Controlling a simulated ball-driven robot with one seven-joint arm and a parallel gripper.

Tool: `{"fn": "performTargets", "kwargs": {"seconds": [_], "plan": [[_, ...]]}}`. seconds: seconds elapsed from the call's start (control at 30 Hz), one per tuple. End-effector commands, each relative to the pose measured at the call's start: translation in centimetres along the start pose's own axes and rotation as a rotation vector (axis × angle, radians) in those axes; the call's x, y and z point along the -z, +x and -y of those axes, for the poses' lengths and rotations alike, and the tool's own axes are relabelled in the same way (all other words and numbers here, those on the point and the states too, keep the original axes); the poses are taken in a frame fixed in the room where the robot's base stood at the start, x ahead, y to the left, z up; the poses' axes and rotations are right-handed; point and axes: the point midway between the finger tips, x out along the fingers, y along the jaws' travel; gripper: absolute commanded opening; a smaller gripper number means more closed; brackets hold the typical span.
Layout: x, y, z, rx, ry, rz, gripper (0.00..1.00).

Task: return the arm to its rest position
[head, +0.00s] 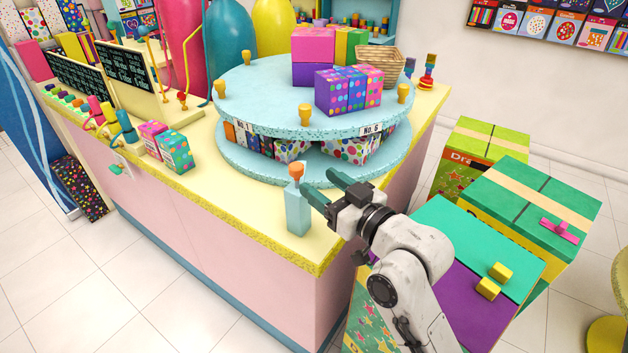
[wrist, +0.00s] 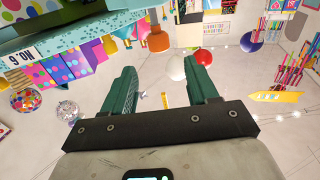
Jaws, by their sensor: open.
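My gripper (head: 318,182) is above the front right corner of the yellow-topped counter (head: 215,200), at the end of my white arm. Its two green fingers are apart with nothing between them. In the wrist view my gripper (wrist: 160,68) also shows open and empty. A light blue block with an orange knob (head: 298,212) stands on the counter just left of the fingers. The left finger overlaps its edge in the picture; I cannot tell whether they touch. My arm reaches up from the lower right and is bent.
A two-tier light blue stand (head: 262,105) holds gift boxes (head: 348,90) and a basket (head: 378,66) behind my gripper. Large boxes (head: 530,205) stand on the floor right of my arm. White floor (head: 150,290) is clear at the front left.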

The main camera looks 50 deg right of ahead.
Motion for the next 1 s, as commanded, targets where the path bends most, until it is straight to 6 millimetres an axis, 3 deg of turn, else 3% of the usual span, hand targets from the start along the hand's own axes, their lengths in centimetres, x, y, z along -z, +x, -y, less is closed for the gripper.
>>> {"fn": "performTargets", "kwargs": {"seconds": [0.7,0.77,0.87,1.0], "plan": [[-0.2,-0.1,0.2,0.005,0.0,0.01,0.58],[-1.4,0.0,1.0,0.024,0.0,0.059,0.58],[-4.8,0.1,3.5,0.078,-0.001,0.21,0.58],[-11.7,-1.7,7.8,0.163,-0.023,0.53,0.58]]}}
